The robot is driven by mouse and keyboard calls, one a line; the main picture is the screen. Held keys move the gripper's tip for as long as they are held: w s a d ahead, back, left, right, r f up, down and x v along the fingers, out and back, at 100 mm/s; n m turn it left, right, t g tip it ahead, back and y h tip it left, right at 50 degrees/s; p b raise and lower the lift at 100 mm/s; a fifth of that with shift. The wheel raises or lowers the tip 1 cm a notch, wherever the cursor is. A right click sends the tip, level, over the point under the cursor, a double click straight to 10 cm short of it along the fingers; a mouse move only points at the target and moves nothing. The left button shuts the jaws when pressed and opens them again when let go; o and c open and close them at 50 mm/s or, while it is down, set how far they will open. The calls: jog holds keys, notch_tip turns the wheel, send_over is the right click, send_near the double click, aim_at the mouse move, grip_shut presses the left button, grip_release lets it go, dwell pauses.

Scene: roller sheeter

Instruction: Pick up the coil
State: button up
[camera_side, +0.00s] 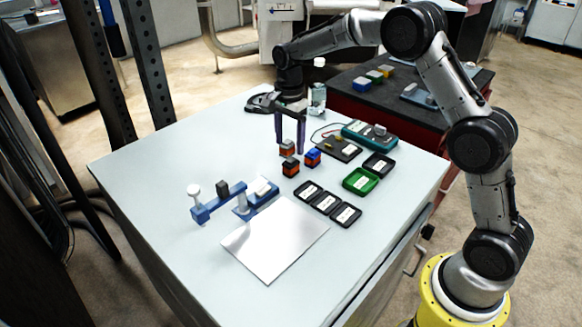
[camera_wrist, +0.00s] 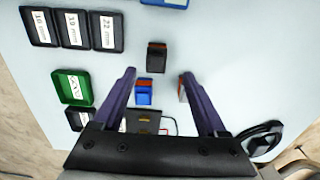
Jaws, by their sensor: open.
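Three small blocks with orange-red bands stand close together on the table; none is plainly marked as the coil. One is a black-and-red block (camera_side: 290,167), also in the wrist view (camera_wrist: 156,57). One is a blue-and-red block (camera_side: 312,158), which shows in the wrist view (camera_wrist: 144,92) between my fingers, nearer the left one. The third, a dark-and-red block (camera_side: 287,148), is mostly hidden by the right finger in the wrist view (camera_wrist: 182,90). My gripper (camera_side: 290,148) points down over the group, its purple fingers apart and empty in the wrist view (camera_wrist: 158,75).
Three labelled black trays (camera_side: 322,202), a green tray (camera_side: 361,181) and another black tray (camera_side: 379,165) lie to the right. A multimeter (camera_side: 370,136) stands behind. A blue device (camera_side: 217,204) is at left, beside a pale sheet (camera_side: 274,240). The table's left side is clear.

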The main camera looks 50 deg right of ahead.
aim_at(291, 159)
jog(key=shift+s+f, duration=0.2)
jog(key=shift+f, duration=1.5)
jog(key=shift+s+f, duration=0.15)
jog(key=shift+f, duration=1.55)
jog(key=shift+c, duration=0.3)
jog(key=shift+r, duration=0.1)
grip_shut()
